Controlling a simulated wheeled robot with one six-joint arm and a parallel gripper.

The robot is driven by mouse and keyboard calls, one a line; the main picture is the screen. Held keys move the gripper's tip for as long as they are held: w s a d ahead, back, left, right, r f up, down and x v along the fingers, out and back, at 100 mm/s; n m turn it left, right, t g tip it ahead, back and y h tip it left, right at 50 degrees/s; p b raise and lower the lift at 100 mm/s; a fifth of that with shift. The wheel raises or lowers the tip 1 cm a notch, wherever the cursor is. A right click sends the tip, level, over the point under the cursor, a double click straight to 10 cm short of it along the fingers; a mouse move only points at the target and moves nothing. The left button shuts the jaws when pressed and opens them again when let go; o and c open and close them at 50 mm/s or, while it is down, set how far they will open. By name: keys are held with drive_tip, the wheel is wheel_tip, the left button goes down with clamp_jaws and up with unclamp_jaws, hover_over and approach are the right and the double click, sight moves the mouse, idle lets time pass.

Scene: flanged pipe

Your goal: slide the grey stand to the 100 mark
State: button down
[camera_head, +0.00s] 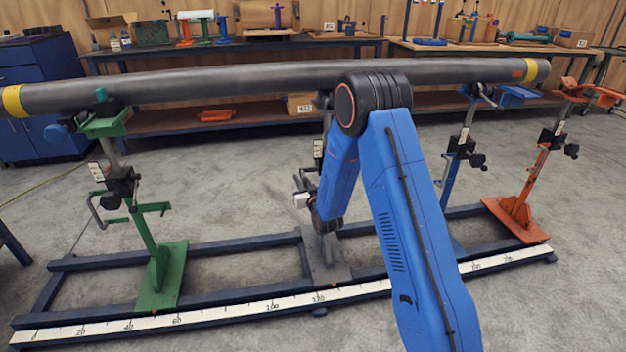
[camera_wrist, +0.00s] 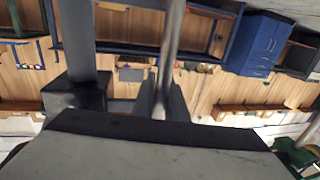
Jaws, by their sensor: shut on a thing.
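The grey stand (camera_head: 325,262) has its foot on the blue rail frame, by the 120 mark of the white scale (camera_head: 240,310). The 100 mark (camera_head: 272,307) is to the left of the foot. My blue arm hides much of the stand's upright. My gripper (camera_head: 303,190) is low at the stand, partly hidden by the arm. In the wrist view my gripper (camera_wrist: 162,103) is shut on a grey post (camera_wrist: 172,45) of the stand. The exact place of the grip is hard to make out in the head view.
A long dark pipe (camera_head: 220,84) lies across the stands above. A green stand (camera_head: 160,270) is on the left, a blue stand (camera_head: 449,185) and an orange stand (camera_head: 520,210) on the right. The rails between green and grey stands are clear. Workbenches line the back.

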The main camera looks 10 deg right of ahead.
drive_tip(key=a, duration=2.8)
drive_tip(key=shift+a, duration=0.1)
drive_tip(key=c, duration=1.8)
unclamp_jaws()
drive_tip(key=s+d, duration=0.1)
drive_tip(key=s, duration=0.7)
drive_tip(key=s+d, duration=0.2)
drive_tip(key=s, duration=0.7)
drive_tip(key=shift+d, duration=0.25)
